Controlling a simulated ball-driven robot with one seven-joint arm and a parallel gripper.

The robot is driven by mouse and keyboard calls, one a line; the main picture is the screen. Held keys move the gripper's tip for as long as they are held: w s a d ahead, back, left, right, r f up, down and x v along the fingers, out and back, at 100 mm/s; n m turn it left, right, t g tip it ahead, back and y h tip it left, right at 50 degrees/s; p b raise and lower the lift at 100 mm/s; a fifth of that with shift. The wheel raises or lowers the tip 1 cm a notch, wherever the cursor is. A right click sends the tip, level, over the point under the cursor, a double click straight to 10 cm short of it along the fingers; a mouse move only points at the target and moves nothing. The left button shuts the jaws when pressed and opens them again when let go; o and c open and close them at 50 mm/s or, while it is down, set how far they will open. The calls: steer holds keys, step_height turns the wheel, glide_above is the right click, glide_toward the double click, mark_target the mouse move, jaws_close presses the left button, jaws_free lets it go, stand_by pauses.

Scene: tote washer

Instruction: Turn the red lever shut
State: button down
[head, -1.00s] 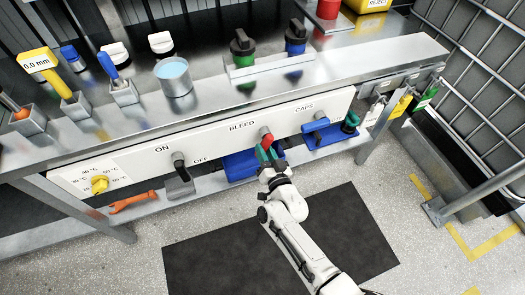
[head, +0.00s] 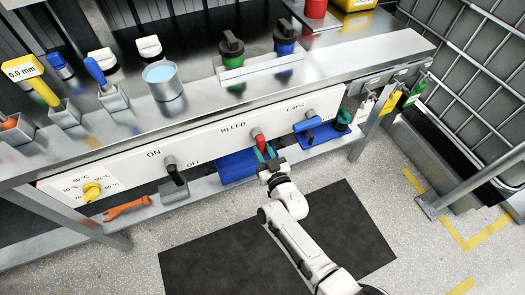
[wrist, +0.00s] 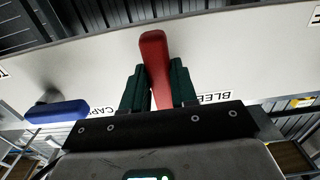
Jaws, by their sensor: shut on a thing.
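The red lever (head: 259,139) hangs from the white panel just right of the word BLEED, pointing downward. It fills the middle of the wrist view (wrist: 155,58), passing between two dark green fingers. My gripper (head: 266,154) is shut on it from below, with a finger on each side; the grip also shows in the wrist view (wrist: 158,88). The lever's lower end is partly hidden by the fingers and the hand.
The blue CAPS lever (head: 307,124) is to the right and the black ON/OFF lever (head: 172,172) to the left on the same panel (head: 130,160). A dark mat (head: 215,255) covers the floor.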

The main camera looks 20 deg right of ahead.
steer(key=shift+f, duration=0.1)
steer(key=c, duration=0.9)
jaws_free()
steer(key=shift+s, duration=0.15)
steer(key=s+p, duration=0.2)
steer(key=s, duration=0.8)
steer(key=shift+s, duration=0.3)
steer(key=s+d+r+g, duration=0.2)
steer(key=s+g, duration=0.3)
steer(key=s, duration=0.3)
steer(key=s+d+r+g, duration=0.3)
steer(key=s+g, duration=0.3)
steer(key=s, duration=0.3)
steer(key=s+d+r+g, duration=0.2)
steer(key=s+g, duration=0.4)
steer(key=s, duration=0.3)
steer(key=shift+d+r+m, duration=0.3)
steer(key=shift+d, duration=0.15)
